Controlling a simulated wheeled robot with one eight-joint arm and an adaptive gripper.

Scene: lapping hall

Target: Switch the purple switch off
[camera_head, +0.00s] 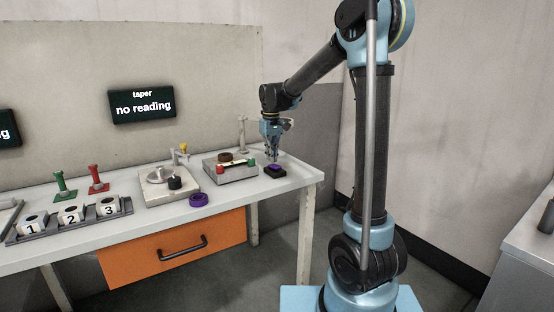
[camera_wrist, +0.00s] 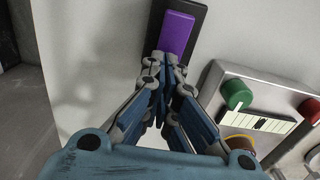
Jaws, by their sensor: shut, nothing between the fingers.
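The purple switch (camera_head: 275,168) is a purple rocker in a black base near the right end of the white table. In the wrist view the purple rocker (camera_wrist: 177,32) shows at the top centre, with its black housing (camera_wrist: 198,20) around it. My gripper (camera_head: 273,158) is shut and empty, right above the switch. In the wrist view my closed fingertips (camera_wrist: 167,60) overlap the near end of the rocker. I cannot tell whether they touch it. The near end of the switch is partly hidden by the fingers.
A grey box (camera_head: 231,172) with red and green buttons stands just left of the switch. A purple ring (camera_head: 198,200) lies near the table's front edge. A plate device with a black knob (camera_head: 174,183) stands further left. The table's right edge (camera_head: 312,176) is close to the switch.

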